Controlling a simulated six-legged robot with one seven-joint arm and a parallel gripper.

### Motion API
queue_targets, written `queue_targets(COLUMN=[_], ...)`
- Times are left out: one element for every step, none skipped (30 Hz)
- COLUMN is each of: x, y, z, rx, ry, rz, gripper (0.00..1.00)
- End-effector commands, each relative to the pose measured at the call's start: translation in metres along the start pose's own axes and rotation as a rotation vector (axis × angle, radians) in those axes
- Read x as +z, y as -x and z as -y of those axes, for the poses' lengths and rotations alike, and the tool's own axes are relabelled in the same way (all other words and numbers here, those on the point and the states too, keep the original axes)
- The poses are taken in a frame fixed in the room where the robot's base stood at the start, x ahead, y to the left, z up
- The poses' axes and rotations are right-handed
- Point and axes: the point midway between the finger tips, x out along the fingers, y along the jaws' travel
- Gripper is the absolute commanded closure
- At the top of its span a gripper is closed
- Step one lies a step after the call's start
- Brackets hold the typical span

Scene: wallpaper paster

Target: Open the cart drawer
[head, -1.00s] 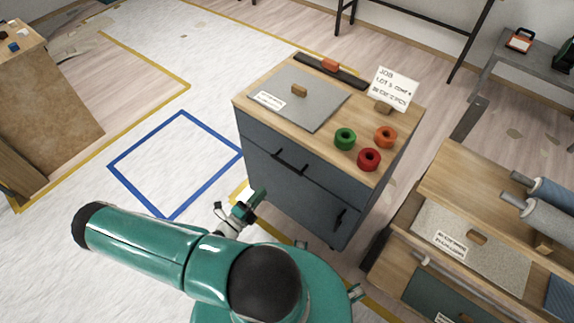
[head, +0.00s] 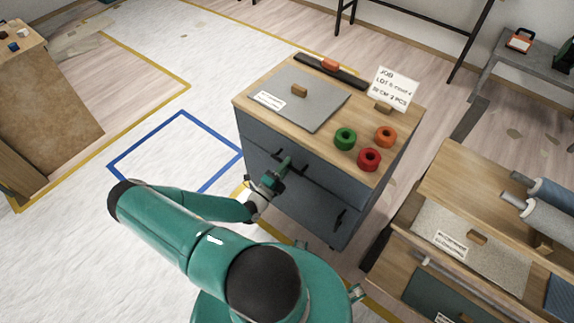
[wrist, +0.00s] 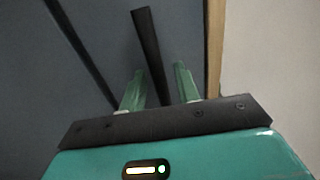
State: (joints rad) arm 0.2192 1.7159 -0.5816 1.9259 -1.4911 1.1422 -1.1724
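The grey-blue cart has a wooden top (head: 265,82). Its upper drawer front (head: 335,170) looks closed, flush with the body. A black bar handle (head: 301,169) is on that drawer, partly hidden behind my gripper (head: 278,172). In the wrist view, the dark handle (wrist: 150,50) runs between the two green fingers of my gripper (wrist: 158,82). The fingers are spread, with a gap visible on each side of the handle. Another black handle (head: 339,218) is on the lower front of the cart.
On the cart top are a grey sheet (head: 318,100), green (head: 345,139), orange (head: 386,137) and red (head: 369,159) rings, and a job sign (head: 393,88). A wooden bench (head: 475,185) stands close on the right. The floor left of the cart is clear.

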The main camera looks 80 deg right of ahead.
Motion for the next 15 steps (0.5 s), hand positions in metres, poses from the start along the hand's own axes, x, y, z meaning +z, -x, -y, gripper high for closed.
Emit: queue_targets(x=[-0.0004,-0.0003,-0.0002,-0.0001,0.0000,0.0000,0.0000,0.0000,0.0000,0.0000,0.0000,-0.0001,-0.0001,-0.0001,-0.0001], y=[-0.0037,-0.0050,-0.0060,-0.0064,-0.0066,-0.0066,-0.0066,-0.0065,-0.0064,-0.0064,-0.0064,-0.0063,-0.0063,-0.0063,-0.0062], z=[0.0000,0.0000,-0.0001,-0.0001,-0.0001,-0.0001,-0.0001,-0.0001,-0.0001,-0.0001,-0.0001,-0.0001,-0.0001,-0.0001,0.0000], rx=[0.000,0.000,0.000,0.000,0.001,0.001,0.001,0.001,0.001,0.001,0.001,0.001,0.000,0.000,0.000], ry=[0.000,0.000,0.000,0.000,0.000,0.000,0.000,0.000,0.000,0.000,0.000,0.000,0.000,0.000,0.000], rz=[-0.001,-0.001,0.000,0.000,0.001,0.001,0.001,0.001,0.001,0.000,0.000,0.000,0.000,0.000,0.000], gripper=[0.68,0.68,0.68,0.68,0.68,0.68,0.68,0.68,0.68,0.68,0.72,0.80,0.86,0.92,0.99])
